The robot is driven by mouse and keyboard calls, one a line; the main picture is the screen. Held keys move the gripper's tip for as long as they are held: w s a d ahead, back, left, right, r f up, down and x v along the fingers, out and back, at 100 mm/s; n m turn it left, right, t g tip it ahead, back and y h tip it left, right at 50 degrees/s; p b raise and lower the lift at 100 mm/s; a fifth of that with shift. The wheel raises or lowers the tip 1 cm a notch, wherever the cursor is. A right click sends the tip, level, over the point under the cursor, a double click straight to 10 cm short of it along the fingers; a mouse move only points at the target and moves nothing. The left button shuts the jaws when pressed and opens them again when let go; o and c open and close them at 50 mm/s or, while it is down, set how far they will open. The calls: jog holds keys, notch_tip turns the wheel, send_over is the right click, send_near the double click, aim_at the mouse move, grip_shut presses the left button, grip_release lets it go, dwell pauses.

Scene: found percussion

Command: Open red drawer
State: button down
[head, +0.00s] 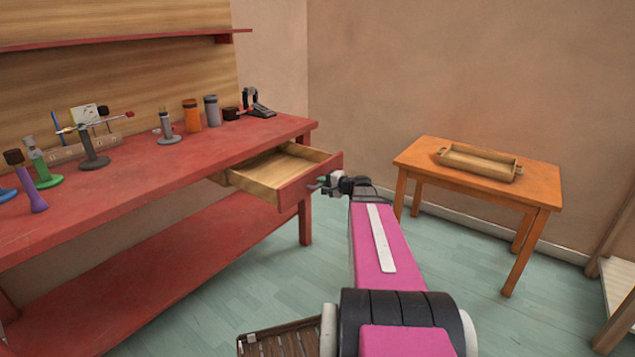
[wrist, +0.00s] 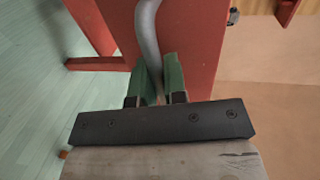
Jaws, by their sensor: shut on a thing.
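The red drawer (head: 311,181) is pulled out from the right part of the red workbench (head: 240,146), and its bare wooden inside shows. The drawer looks empty. My gripper (head: 322,183) is at the drawer's front. In the wrist view my gripper's green fingers (wrist: 160,78) are shut on the grey curved handle (wrist: 149,35) of the drawer. The red drawer front (wrist: 195,45) lies just behind the handle there. The handle is mostly hidden by my gripper in the head view.
Bottles, jars and tools, including an orange jar (head: 191,115), stand along the back of the bench. A small wooden table (head: 420,157) with a wooden tray (head: 480,163) stands to the right. Floor between bench and table is clear. A brown slatted object (head: 280,340) lies at the bottom.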

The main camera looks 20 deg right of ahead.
jog(key=c, duration=1.2)
grip_release()
jog(key=v, duration=1)
jog(key=shift+s+d, duration=0.2)
jog(key=shift+s, duration=0.15)
jog(key=s+a+f+n+g+h, duration=0.3)
jog(key=s+a+f+g, duration=0.1)
jog(key=a, duration=0.3)
jog(key=s+a+f+n+g+h, duration=0.3)
jog(key=s+a+f+n+g, duration=0.1)
jog(key=a+f, duration=0.3)
jog(key=s+a+f+n+g+h, duration=0.3)
jog(key=s+a+f+g, duration=0.1)
jog(key=s+a+f, duration=0.1)
jog(key=shift+s+a+f+n+g, duration=0.2)
jog(key=shift+a+f, duration=0.1)
jog(key=shift+a, duration=0.4)
jog(key=shift+s+a+f+n+g, duration=0.1)
jog(key=shift+a+f+n, duration=0.2)
jog(key=shift+a, duration=0.4)
